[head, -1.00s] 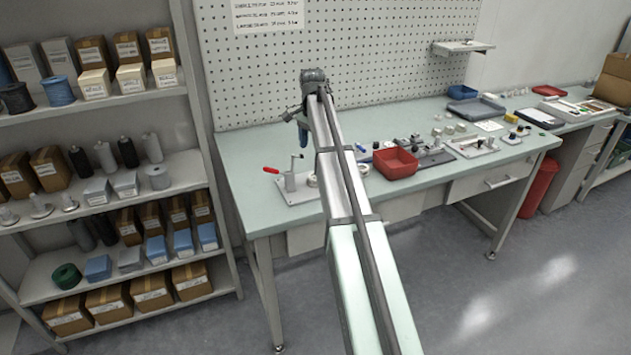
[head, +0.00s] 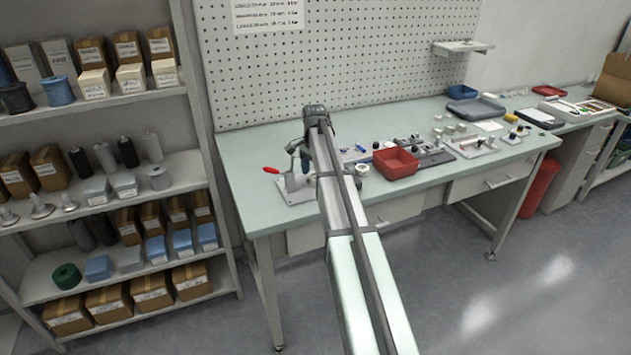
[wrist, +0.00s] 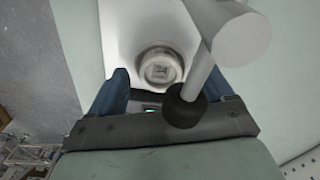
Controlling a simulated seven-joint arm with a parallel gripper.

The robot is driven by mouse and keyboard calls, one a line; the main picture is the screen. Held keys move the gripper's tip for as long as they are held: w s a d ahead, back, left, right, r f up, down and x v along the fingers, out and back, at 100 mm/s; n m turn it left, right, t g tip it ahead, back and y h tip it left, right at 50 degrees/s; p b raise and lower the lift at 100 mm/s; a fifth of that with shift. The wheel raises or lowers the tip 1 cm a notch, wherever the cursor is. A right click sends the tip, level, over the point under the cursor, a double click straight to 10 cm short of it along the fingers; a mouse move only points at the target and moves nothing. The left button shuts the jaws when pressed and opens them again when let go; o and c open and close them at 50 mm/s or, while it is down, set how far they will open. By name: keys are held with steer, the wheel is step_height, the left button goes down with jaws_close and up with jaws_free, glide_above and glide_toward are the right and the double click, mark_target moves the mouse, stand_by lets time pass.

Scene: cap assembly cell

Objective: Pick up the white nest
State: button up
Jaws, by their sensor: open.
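The white nest (wrist: 160,68) is a round, stepped piece with a small square mark in its middle. In the wrist view it sits on a pale plate (wrist: 118,30), just ahead of my gripper (wrist: 168,80). The two blue fingers are apart, one on each side of the near part of the nest, and nothing is held. A grey clamp arm with a black tip (wrist: 186,106) crosses in front of the right finger and partly covers it. In the head view my gripper (head: 304,163) is low over the clamp fixture (head: 290,190); I cannot make out the nest there.
The fixture's red handle (head: 271,170) sticks out to the left. A red bin (head: 396,163) and several small parts stand to the right on the bench. The bench's front left area (head: 245,205) is clear.

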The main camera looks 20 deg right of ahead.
steer(key=shift+f, duration=0.3)
steer(key=shift+c, duration=0.5)
steer(key=c, duration=1.1)
steer(key=shift+r, duration=0.1)
